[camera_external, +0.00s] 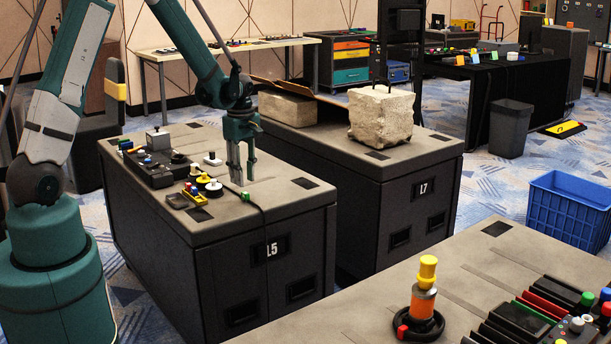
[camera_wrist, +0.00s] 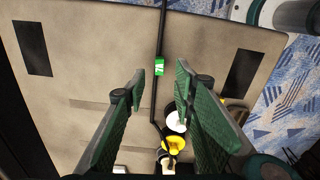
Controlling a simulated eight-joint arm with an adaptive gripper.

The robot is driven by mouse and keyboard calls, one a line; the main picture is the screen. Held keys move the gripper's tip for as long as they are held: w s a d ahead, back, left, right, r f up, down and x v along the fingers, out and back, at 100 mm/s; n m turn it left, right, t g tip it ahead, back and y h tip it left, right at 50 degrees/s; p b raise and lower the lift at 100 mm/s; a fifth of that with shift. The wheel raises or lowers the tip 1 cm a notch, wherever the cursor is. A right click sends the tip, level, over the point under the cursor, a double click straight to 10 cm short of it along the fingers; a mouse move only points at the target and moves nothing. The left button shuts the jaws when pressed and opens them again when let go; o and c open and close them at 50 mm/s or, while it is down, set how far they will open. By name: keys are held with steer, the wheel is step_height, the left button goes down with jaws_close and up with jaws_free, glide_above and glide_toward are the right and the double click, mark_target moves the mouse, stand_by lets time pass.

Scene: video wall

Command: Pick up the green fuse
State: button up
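The green fuse (camera_wrist: 159,67) is a small green piece with a white mark. It lies on the grey top of the cabinet labelled L5 (camera_external: 277,194), at a black cable (camera_wrist: 160,30). In the external view a small green spot just below my fingertips appears to be the fuse (camera_external: 245,194). My gripper (camera_external: 242,182) points down over the cabinet top. In the wrist view my gripper (camera_wrist: 159,80) is open, with a finger on each side of the fuse's line and nothing between them. I cannot tell the exact height of the fingertips above the fuse.
Yellow and white round pieces (camera_external: 209,184) stand left of the gripper, near a dark control box (camera_external: 152,168). A pale stone block (camera_external: 381,116) sits on cabinet L7 (camera_external: 424,187). The cabinet top right of the gripper is mostly clear.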

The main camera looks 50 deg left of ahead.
mark_target(245, 193)
steer(key=shift+d+f+b, duration=0.1)
steer(key=shift+f+b, duration=0.65)
steer(key=shift+f, duration=1.85)
steer(key=c, duration=0.7)
